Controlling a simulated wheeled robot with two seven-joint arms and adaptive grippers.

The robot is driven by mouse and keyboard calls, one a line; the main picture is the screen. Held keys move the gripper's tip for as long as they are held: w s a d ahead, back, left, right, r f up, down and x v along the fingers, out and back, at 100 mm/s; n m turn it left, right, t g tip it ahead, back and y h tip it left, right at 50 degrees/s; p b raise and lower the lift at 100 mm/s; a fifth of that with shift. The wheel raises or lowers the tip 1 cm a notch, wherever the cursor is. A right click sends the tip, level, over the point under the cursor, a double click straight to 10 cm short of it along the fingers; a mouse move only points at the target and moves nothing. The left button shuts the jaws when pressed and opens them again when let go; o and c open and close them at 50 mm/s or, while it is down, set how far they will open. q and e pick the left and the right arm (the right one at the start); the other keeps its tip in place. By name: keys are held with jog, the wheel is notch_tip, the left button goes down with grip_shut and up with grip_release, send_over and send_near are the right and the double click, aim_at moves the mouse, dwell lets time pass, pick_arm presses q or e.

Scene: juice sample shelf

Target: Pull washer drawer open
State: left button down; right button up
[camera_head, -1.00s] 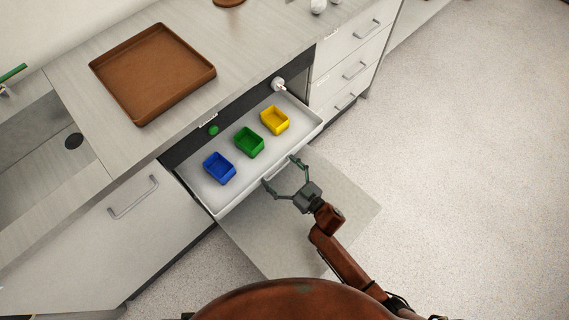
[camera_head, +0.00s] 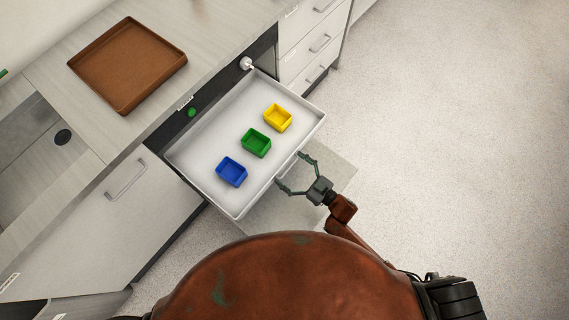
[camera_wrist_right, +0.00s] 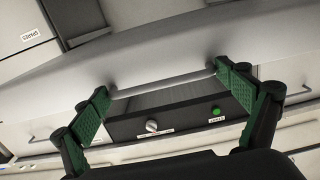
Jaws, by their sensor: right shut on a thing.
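The washer drawer (camera_head: 207,148) is a white tray pulled well out of the dark-fronted washer under the counter. Blue (camera_head: 231,171), green (camera_head: 256,142) and yellow (camera_head: 278,117) small open boxes stand in it in a row. My right gripper (camera_head: 292,172) is at the drawer's front, its fingers around the two ends of the bar handle (camera_head: 287,166). In the right wrist view the handle (camera_wrist_right: 162,86) spans between the green finger pads, and the gripper is shut on it. My left gripper is not in view.
A brown tray (camera_head: 127,62) lies on the counter above. A white knob (camera_head: 246,63) and a green button (camera_head: 192,112) are on the washer panel. Closed drawers (camera_head: 314,45) stand to the right, a handled cabinet door (camera_head: 120,205) to the left. The floor at right is clear.

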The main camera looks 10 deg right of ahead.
jog(key=shift+s+d, duration=0.1)
dwell(0.3)
jog(key=o, duration=1.4)
jog(key=v, duration=1.2)
